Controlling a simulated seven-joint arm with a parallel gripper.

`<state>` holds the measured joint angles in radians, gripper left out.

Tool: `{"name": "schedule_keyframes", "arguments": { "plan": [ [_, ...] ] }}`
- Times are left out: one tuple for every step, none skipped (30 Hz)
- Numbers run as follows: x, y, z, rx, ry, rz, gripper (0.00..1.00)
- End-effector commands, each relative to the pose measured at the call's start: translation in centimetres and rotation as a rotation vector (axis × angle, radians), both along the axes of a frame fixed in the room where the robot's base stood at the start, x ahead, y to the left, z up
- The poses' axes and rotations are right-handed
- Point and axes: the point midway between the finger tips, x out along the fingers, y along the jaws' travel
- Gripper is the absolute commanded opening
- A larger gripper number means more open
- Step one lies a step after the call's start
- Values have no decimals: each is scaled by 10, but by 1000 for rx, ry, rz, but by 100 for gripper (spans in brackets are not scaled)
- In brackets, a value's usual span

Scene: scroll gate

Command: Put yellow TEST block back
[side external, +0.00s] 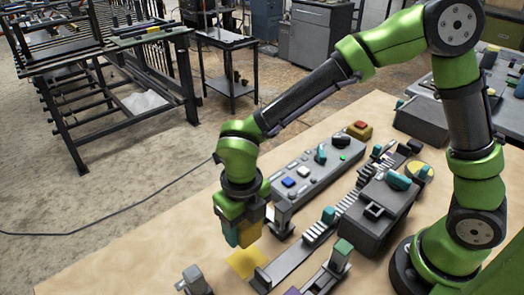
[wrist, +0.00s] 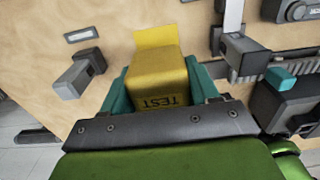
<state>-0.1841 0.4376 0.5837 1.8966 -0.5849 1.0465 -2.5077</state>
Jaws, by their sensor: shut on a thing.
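The yellow TEST block (wrist: 158,78) is between the teal fingers of my gripper (wrist: 160,85) in the wrist view, with its TEST label upside down. In the side external view my gripper (side external: 238,235) is shut on the block (side external: 250,226), which is partly hidden by a finger. A flat yellow square (side external: 246,262) lies on the wooden table near and below the block. In the wrist view a yellow patch (wrist: 155,37) shows just beyond the block. I cannot tell whether the block touches the table.
A grey control panel (side external: 318,170) with buttons and a toothed rail (side external: 318,232) lie right of my gripper. A dark grey box (side external: 378,215) stands beside the rail. A small grey post (side external: 195,279) stands at the front left. Bare table (side external: 150,255) lies to the left.

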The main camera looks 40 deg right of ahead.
Motion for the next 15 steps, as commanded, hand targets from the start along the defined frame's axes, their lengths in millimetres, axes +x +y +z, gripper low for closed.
{"name": "schedule_keyframes", "arguments": {
  "plan": [
    [1, 0, 8, 2, -2, -2, 21],
    [1, 0, 10, 1, 2, -2, 21],
    [1, 0, 10, 1, 12, -5, 21],
    [4, 1, 11, 4, 15, -7, 21],
    [9, 3, 11, 8, 20, -12, 21],
    [18, 5, 11, 14, 21, -15, 21],
    [26, 7, 11, 16, 23, -18, 21],
    [34, 8, 11, 19, 25, -21, 21],
    [45, 9, 11, 21, 24, -22, 21],
    [54, 10, 11, 23, 23, -23, 21],
    [62, 11, 11, 22, 22, -23, 21],
    [72, 11, 11, 22, 19, -23, 21],
    [80, 10, 12, 21, 17, -24, 21],
    [86, 10, 13, 20, 15, -23, 21],
    [94, 9, 15, 17, 10, -22, 21]
  ]
}}
